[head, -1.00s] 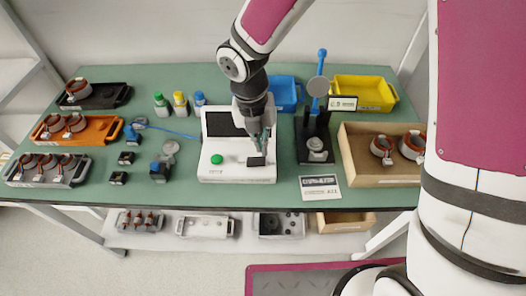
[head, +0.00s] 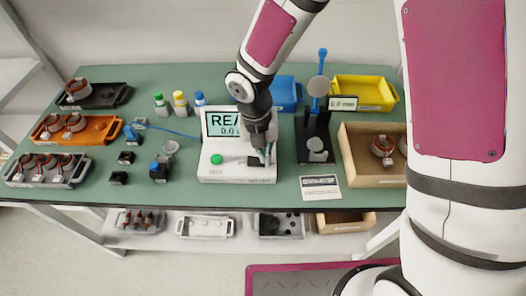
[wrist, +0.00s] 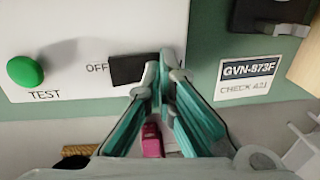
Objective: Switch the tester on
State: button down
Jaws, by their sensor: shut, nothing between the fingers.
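The tester (head: 240,140) is a white box on the green table. Its screen (head: 222,122) is lit and shows large text beginning "REA", with a number below; my arm hides the rest. Its black switch (wrist: 134,69) has the label "OFF" on its left in the wrist view; the right end is hidden by my fingers. My gripper (wrist: 163,72) is shut and empty, with its fingertips at the right end of the switch. In the head view my gripper (head: 266,158) is low over the tester's front right. I cannot tell if the tips touch the switch.
A green TEST button (wrist: 25,71) is left of the switch. A black gauge stand (head: 317,140) and a label card (head: 320,187) are right of the tester. Bottles (head: 180,103) stand behind left.

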jog(key=shift+a+r, duration=0.35)
jog(key=shift+a, duration=0.4)
